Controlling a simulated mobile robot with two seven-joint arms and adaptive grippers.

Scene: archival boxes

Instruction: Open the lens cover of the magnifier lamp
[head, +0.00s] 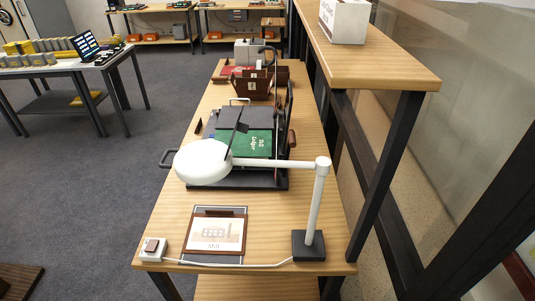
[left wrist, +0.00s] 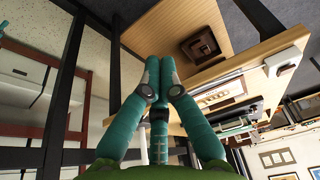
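The magnifier lamp (head: 318,200) stands at the near right of the long wooden table, with a dark square base, a white post and a horizontal arm reaching left. Its round white head (head: 203,161) is over the table's left side, above the near edge of a dark tray. The head's top is smooth and white; I cannot make out a separate lens cover or its hinge. My left gripper (left wrist: 158,65) shows in the left wrist view with its teal fingers together and nothing seen between them. Neither gripper is in the head view, and my right gripper is in no view.
A framed card (head: 217,232) and a small white switch box (head: 152,248) with a cable lie near the table's front. A green folder (head: 250,144) lies behind the lamp head. A raised wooden shelf (head: 370,66) runs along the right. Open floor (head: 90,185) lies left.

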